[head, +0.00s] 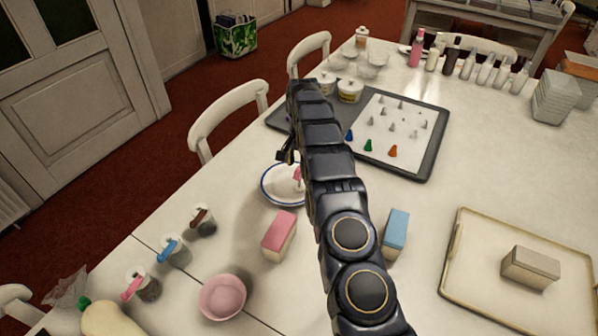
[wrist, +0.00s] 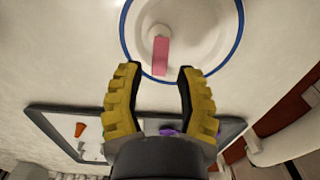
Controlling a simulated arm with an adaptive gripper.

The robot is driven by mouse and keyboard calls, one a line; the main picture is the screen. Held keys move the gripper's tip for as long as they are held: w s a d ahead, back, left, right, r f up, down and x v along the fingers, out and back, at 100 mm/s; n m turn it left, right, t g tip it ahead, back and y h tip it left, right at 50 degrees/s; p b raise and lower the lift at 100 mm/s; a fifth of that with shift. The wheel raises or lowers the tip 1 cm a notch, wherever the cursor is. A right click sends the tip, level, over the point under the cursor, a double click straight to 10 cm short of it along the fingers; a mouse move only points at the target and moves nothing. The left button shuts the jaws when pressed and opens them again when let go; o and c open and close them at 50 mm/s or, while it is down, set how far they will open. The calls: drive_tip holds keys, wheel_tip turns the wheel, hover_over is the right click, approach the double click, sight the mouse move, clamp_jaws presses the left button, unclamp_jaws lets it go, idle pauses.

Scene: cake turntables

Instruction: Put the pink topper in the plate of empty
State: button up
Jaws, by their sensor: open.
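The pink topper (wrist: 161,56) is at the white plate with a blue rim (wrist: 213,58) in the wrist view. It lies within the plate's outline, with a pale round end toward the plate's middle. In the head view, the plate (head: 270,194) is partly behind my arm, and a bit of the pink topper (head: 297,174) shows on it. My gripper (wrist: 157,70) is open, with yellow ridged pads. Its fingertips are at the plate's rim in the wrist view, with the near end of the topper just beyond the gap between them. I see no contact.
A dark-edged board (head: 432,165) with grey cones and a few coloured ones lies beyond the plate. A pink block (head: 279,236), a blue block (head: 396,232) and a pink bowl (head: 222,297) stand nearer. A tray (head: 480,297) holds a beige block. Table between blocks and tray is clear.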

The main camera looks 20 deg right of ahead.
wheel_tip(320, 180, up, 8)
drive_tip(key=s+a+r+n, duration=0.2)
drive_tip(key=s+a+r, duration=0.1)
drive_tip(key=s+r, duration=0.5)
drive_tip(key=s+a+r+n, duration=0.3)
drive_tip(key=s+r, duration=0.4)
drive_tip(key=s, duration=0.3)
drive_tip(key=s+f+n+g, duration=0.1)
drive_tip(key=s+n, duration=0.3)
drive_tip(key=s, duration=2.4)
drive_tip(key=shift+s+a+f+g, duration=0.2)
drive_tip(key=shift+a+f+g, duration=0.1)
drive_tip(key=shift+a+f, duration=0.1)
